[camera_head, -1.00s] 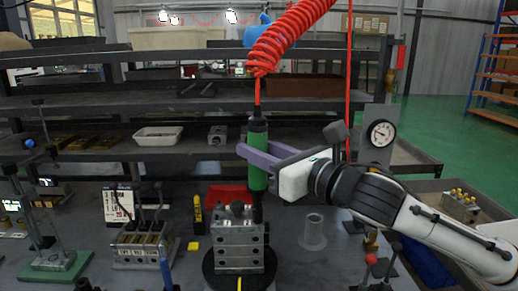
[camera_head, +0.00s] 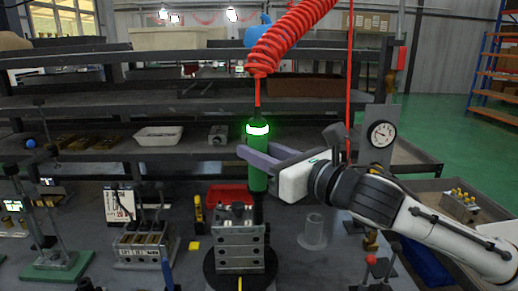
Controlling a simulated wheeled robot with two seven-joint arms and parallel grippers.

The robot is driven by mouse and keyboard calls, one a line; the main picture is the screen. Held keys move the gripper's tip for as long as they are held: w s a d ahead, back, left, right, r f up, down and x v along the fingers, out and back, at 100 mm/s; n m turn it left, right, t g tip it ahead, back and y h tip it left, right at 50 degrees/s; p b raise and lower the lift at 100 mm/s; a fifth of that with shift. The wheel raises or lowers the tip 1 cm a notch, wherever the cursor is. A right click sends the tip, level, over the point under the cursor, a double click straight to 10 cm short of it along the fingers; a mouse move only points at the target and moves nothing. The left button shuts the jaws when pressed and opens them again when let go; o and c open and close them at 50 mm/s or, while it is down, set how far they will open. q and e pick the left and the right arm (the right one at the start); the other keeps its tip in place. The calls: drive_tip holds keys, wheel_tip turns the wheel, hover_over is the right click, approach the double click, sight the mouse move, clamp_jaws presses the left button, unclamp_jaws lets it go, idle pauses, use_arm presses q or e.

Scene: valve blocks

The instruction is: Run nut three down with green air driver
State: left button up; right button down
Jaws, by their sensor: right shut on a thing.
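The green air driver (camera_head: 257,178) stands upright, hanging from a coiled red hose. A ring near its top glows bright green. My right gripper (camera_head: 258,160), with purple fingers, reaches in from the right and is shut around the driver's body. The driver's dark lower end meets the right rear of the metal valve block (camera_head: 239,254). The nut under it is hidden, and I cannot tell the nuts' numbers. The block sits on a round black stand (camera_head: 213,275). My left gripper is out of view.
A red tray (camera_head: 222,193) lies behind the block. A clear cylinder (camera_head: 313,232) stands right of it, and a pressure gauge (camera_head: 381,134) further right. A slotted block (camera_head: 140,250) and a green-based fixture (camera_head: 57,266) stand to the left. Dark shelves (camera_head: 110,104) cross behind.

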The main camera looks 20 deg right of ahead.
sight(264, 132)
drive_tip(key=shift+r+p, duration=2.1)
drive_tip(key=shift+r, duration=2.2)
